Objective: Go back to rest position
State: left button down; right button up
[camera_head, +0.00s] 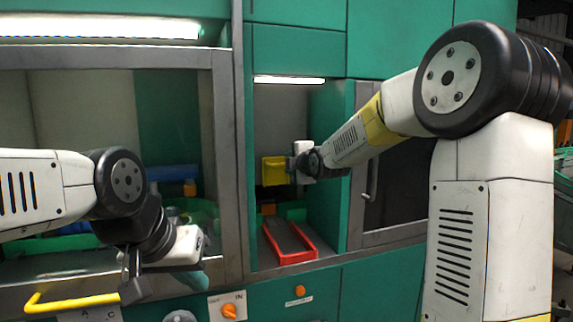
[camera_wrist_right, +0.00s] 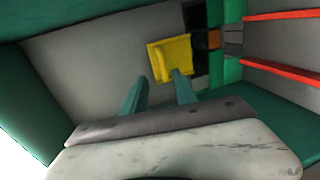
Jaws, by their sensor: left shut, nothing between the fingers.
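My left gripper (camera_head: 135,288) hangs at the lower left of the head view, pointing down in front of the cabinet. Its dark fingers are together and hold nothing. My right arm reaches into the narrow lit niche, and its gripper (camera_head: 292,164) is small and partly hidden there. In the right wrist view the two teal fingers (camera_wrist_right: 158,88) stand apart with nothing held between them. A yellow block (camera_head: 275,170) is at the niche's back, just beyond the right fingertips; it also shows in the wrist view (camera_wrist_right: 172,58). I cannot tell whether a finger touches it.
A red-rimmed tray (camera_head: 291,260) lies on the niche floor below my right gripper. The niche's green side walls and grey frame (camera_head: 232,160) are close to the right arm. A yellow handle (camera_head: 72,302) and an orange knob (camera_head: 229,311) are on the lower front.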

jog(key=s+d+f+m+g+h, duration=0.1)
jog(key=s+d+f+m+g, duration=0.2)
jog(key=s+m, duration=0.4)
jog(key=s+d+f+m+g, duration=0.2)
jog(key=s+d+f+m, duration=0.2)
jog(key=s, duration=1.5)
jog(key=s+d+f+m+g+h, duration=0.1)
jog(key=s+d+f+m+g, duration=0.2)
jog(key=s+m, duration=0.7)
jog(key=s+d+f, duration=0.1)
jog(key=s, duration=0.2)
jog(key=shift+s+g+h, duration=0.3)
